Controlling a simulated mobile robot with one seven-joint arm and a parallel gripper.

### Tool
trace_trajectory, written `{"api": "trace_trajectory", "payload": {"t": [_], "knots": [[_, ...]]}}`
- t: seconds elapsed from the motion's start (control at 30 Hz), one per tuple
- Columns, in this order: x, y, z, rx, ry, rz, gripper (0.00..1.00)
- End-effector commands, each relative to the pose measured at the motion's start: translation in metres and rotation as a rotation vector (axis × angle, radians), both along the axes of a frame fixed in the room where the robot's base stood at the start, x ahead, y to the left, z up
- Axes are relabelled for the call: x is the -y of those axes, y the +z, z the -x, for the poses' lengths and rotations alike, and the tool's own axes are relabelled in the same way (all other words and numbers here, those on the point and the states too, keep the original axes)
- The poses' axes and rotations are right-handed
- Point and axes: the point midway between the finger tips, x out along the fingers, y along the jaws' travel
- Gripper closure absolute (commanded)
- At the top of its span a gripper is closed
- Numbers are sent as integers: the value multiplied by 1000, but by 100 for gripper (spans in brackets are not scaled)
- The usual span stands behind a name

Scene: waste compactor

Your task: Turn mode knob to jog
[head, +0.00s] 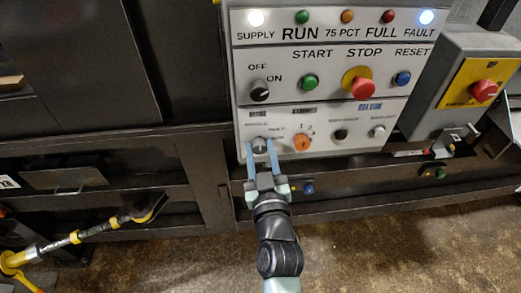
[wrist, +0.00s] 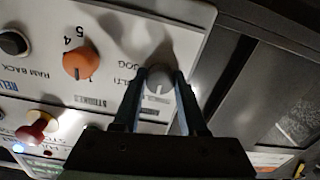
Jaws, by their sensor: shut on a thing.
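The grey mode knob (head: 259,145) sits at the lower left of the grey control panel (head: 285,118). My gripper (head: 261,149) reaches it from below, with one blue finger on each side, shut on the knob. In the wrist view, which shows the panel upside down, the grey knob (wrist: 159,82) is between the fingertips (wrist: 160,78). A pale pointer line shows on its face, pointing toward my gripper's palm. The JOG label (wrist: 130,63) is beside the knob. Labels above the knob are too blurred to read in the head view.
An orange knob (head: 302,143) is just right of the mode knob, then a black button (head: 340,135). Above are the OFF/ON switch (head: 259,91), green START button (head: 309,82) and red STOP button (head: 362,88). A grey emergency-stop box (head: 440,105) stands at the right.

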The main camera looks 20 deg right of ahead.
Motion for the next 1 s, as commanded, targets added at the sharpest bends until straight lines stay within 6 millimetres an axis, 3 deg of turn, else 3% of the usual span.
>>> {"api": "trace_trajectory", "payload": {"t": [0.37,1.0], "knots": [[-1,0,0,39,1,-138,100],[-1,1,0,202,1,-706,100]]}}
